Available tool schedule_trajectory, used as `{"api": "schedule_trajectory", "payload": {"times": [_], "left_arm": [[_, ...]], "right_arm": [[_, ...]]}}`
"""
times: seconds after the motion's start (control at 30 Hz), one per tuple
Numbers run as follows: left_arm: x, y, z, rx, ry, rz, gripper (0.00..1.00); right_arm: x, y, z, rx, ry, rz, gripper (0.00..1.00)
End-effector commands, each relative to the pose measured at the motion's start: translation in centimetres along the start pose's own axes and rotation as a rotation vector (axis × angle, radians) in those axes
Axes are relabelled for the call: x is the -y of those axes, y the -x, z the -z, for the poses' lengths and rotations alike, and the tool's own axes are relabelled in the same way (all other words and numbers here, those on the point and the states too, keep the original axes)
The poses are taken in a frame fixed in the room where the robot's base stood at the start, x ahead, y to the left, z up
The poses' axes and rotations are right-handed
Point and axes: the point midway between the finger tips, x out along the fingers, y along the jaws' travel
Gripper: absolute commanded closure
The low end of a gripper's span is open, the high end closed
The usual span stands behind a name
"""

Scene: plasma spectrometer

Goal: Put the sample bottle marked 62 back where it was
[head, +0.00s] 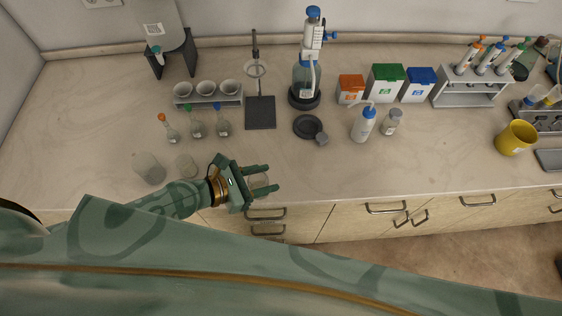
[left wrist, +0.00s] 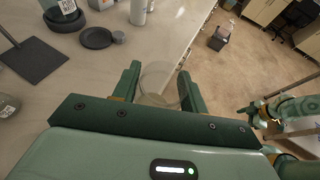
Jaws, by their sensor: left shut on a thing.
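My left gripper (head: 262,188) is shut on a clear glass vessel (head: 259,182) at the counter's front edge. The vessel's round rim also shows between the fingers in the left wrist view (left wrist: 158,80). No number can be read on it. A small clear bottle with a pale label (head: 391,122) stands right of the wash bottle; its mark is too small to read. Whether either one is the bottle marked 62, I cannot tell. My right gripper (left wrist: 256,111) shows small at the right of the left wrist view, away from the counter; its finger opening is unclear.
Glass beakers (head: 149,168) and several small flasks (head: 196,127) stand on the left. A stand (head: 260,112), a black round pad (head: 305,124), a grey knob-like piece (head: 321,139) and a wash bottle (head: 362,124) are mid-counter. The counter's front middle is clear.

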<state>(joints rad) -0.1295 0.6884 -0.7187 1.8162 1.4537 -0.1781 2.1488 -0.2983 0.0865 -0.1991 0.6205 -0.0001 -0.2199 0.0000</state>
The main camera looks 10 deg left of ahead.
Motion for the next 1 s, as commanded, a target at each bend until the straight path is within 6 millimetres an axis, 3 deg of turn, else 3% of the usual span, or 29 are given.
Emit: {"api": "schedule_trajectory", "payload": {"times": [0.17, 0.27, 0.5, 0.6, 0.87, 1.0], "left_arm": [[0.3, -0.5, -0.2, -0.001, -0.005, 0.005, 0.81], [-1.3, -1.9, 0.4, -0.002, -0.008, 0.004, 0.81], [-7.0, -7.1, 2.0, 0.000, -0.006, 0.004, 0.81], [-8.2, -8.9, 3.9, -0.003, -0.002, 0.006, 0.81], [-10.0, -10.8, 5.2, -0.003, -0.005, 0.006, 0.81], [-10.6, -12.1, 7.3, -0.005, 0.000, 0.006, 0.81]], "right_arm": [[0.7, -0.3, 0.1, -0.001, -0.004, 0.009, 0.42], [1.1, -1.7, -0.1, 0.000, -0.005, 0.013, 0.42], [1.4, -6.0, -0.9, 0.006, -0.005, 0.015, 0.42], [1.5, -8.0, -1.3, 0.010, -0.004, 0.016, 0.42], [1.1, -9.5, -1.8, 0.015, -0.001, 0.011, 0.42], [1.1, -11.1, -2.1, 0.020, 0.000, 0.011, 0.42]]}}
